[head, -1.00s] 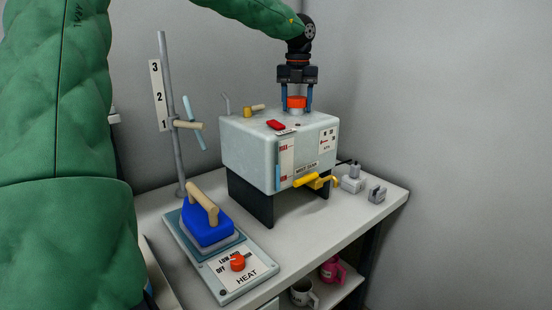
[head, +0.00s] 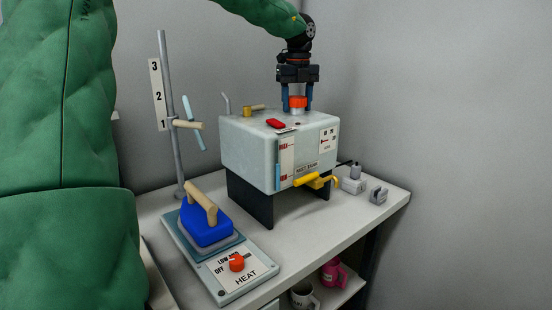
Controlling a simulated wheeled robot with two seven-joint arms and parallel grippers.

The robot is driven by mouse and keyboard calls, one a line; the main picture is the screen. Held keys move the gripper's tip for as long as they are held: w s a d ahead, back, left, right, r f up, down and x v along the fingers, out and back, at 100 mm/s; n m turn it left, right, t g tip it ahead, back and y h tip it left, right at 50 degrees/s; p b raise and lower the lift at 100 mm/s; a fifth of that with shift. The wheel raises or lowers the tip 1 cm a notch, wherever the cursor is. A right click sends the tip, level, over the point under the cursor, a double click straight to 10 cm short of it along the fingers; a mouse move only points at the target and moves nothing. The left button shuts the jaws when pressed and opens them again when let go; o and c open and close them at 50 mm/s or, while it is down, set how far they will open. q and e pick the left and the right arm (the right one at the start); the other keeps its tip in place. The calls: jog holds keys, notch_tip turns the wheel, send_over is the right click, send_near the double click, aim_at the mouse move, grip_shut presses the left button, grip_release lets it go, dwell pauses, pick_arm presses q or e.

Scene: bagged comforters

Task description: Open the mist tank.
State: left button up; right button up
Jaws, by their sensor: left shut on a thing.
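The mist tank (head: 247,152) is a pale grey-green box on a dark stand, on the white table. An orange-topped cap (head: 298,102) with a pale lower part is at the back right of its top. My left gripper (head: 298,106) points down there, its two blue fingers shut on the cap from both sides. I cannot tell whether the cap is seated or slightly raised. A red switch (head: 276,123) and a brass valve (head: 254,108) are also on the top. A yellow-handled tap (head: 307,179) is on the front. My right gripper is not in view.
A blue iron (head: 206,228) with a wooden handle sits on a heater base with an orange knob (head: 237,263). A grey pole (head: 172,115) with a numbered plate stands behind it. Grey plugs (head: 354,183) lie right of the tank. Mugs (head: 331,271) stand on the lower shelf.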

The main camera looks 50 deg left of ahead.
pick_arm(q)
jog(key=shift+f, duration=0.1)
jog(key=o, duration=1)
jog(key=shift+o, duration=0.6)
